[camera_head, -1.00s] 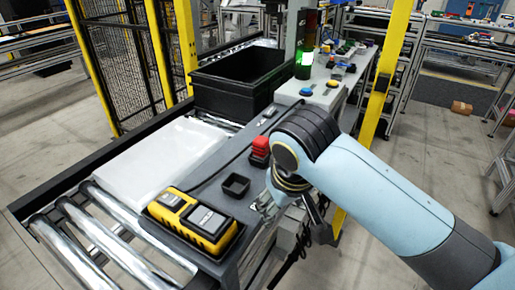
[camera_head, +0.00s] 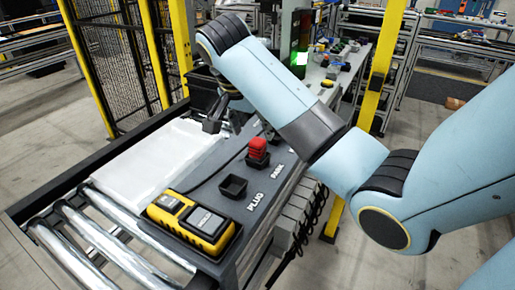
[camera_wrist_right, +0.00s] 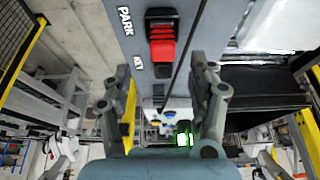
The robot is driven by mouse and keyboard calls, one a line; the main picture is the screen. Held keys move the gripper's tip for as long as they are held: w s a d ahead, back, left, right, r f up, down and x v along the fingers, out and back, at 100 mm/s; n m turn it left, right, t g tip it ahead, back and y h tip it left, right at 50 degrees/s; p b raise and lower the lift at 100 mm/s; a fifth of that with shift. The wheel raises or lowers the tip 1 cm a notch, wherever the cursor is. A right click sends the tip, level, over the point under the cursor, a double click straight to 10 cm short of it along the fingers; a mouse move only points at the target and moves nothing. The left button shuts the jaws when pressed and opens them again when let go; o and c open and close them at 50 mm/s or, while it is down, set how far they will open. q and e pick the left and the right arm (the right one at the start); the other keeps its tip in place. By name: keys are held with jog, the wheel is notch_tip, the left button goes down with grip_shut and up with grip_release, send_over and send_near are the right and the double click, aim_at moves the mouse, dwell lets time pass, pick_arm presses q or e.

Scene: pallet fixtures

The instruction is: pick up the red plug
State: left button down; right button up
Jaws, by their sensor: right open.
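The red plug (camera_head: 258,147) sits upright in a small black holder on the dark strip beside the rollers, near the printed word PARK. It also shows in the right wrist view (camera_wrist_right: 162,45), at the top centre. My right gripper (camera_head: 213,122) hangs beyond the plug and to its left in the head view, over the far part of the strip. In the right wrist view its fingers (camera_wrist_right: 161,75) are spread wide with nothing between them. The plug appears between and beyond the fingertips, apart from them. My left gripper is not in view.
An empty black square socket (camera_head: 233,187) lies nearer, beside the word PLUG. A yellow and black device (camera_head: 191,221) sits at the strip's near end. A white panel (camera_head: 150,165) lies on the rollers. A black crate (camera_head: 203,88) is partly hidden behind my right arm.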

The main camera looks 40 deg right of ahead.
aim_at(257, 140)
jog(key=p+x, duration=0.1)
jog(key=x, duration=0.5)
jog(key=shift+w+d+f+p, duration=0.15)
jog(key=shift+w+d+p, duration=0.05)
jog(key=shift+p, duration=0.15)
grip_shut()
